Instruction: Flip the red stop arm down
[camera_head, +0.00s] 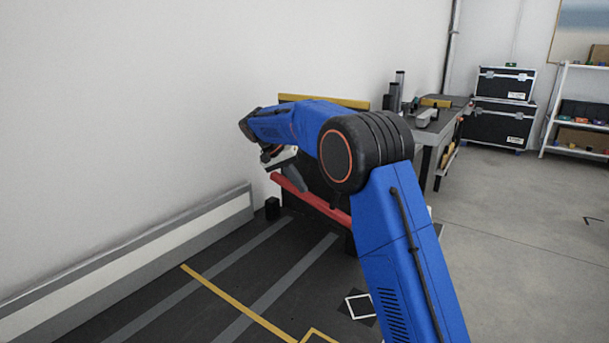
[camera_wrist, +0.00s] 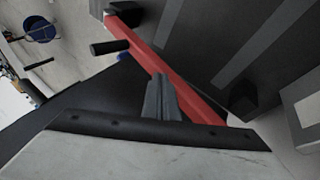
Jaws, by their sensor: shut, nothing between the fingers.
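My gripper (camera_head: 295,178) is shut and empty, close to the bar's left part. In the wrist view its fingers (camera_wrist: 158,82) overlap the bar's middle; I cannot tell whether they touch it. My blue arm hides part of the panel and the bar's right end.
The dark panel has a yellow top edge (camera_head: 325,101). A white wall stands behind, with a low grey-white barrier (camera_head: 140,265) at left. A workbench (camera_head: 440,130), black cases (camera_head: 500,105) and a shelf (camera_head: 580,125) stand back right. The striped dark floor in front is largely clear.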

